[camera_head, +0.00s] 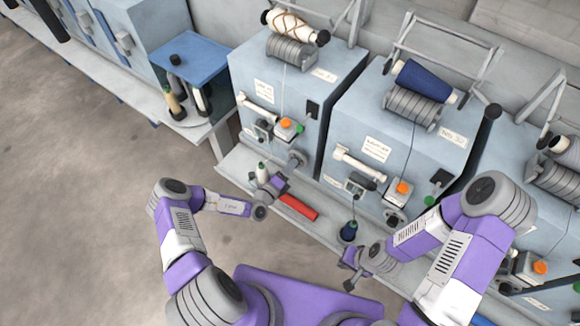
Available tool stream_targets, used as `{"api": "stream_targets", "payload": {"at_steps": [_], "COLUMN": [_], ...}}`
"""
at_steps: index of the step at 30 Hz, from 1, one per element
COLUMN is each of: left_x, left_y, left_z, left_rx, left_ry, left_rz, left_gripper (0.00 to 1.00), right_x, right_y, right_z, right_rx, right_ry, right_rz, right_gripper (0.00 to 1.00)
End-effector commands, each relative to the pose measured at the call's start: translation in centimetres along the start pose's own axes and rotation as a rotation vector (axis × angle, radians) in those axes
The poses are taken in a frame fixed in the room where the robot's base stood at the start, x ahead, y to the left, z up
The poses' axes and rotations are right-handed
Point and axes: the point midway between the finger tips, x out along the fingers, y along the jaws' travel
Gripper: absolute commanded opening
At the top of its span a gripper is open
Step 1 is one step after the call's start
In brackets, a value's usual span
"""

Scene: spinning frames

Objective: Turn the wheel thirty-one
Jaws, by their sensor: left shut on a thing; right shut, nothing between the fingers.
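Wheel thirty-one appears to be the small grey round wheel (297,158) low on the front of the left machine (285,90), whose top label seems to read 31. My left gripper (269,180) is below and left of that wheel, apart from it. It appears shut on the cream bobbin (262,170) at the machine's foot, though its fingers partly hide the contact. My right gripper (352,262) is shut and empty, just below a dark blue bobbin (349,232). A similar wheel (395,219) is on the machine labelled 32 (400,140).
A red bar (298,207) lies on the low grey ledge (322,225) between my grippers. A blue stand (192,62) with bobbins is at upper left. Another machine (530,180) stands at right, partly behind my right arm. The floor at left is clear.

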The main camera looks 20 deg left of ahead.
Motion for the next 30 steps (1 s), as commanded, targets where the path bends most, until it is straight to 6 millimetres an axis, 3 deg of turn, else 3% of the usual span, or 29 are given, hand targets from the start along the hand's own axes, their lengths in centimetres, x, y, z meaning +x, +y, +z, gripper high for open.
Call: {"api": "stream_targets", "payload": {"at_steps": [30], "left_x": [-0.07], "left_y": [0.18], "left_z": [-0.15], "left_rx": [-0.968], "left_ry": [0.0], "left_rz": [0.002], "left_gripper": [0.07], "right_x": [0.5], "right_y": [0.19], "right_z": [-0.03], "right_rx": [0.0], "right_ry": [0.0], "right_rz": [0.0], "right_gripper": [0.0]}}
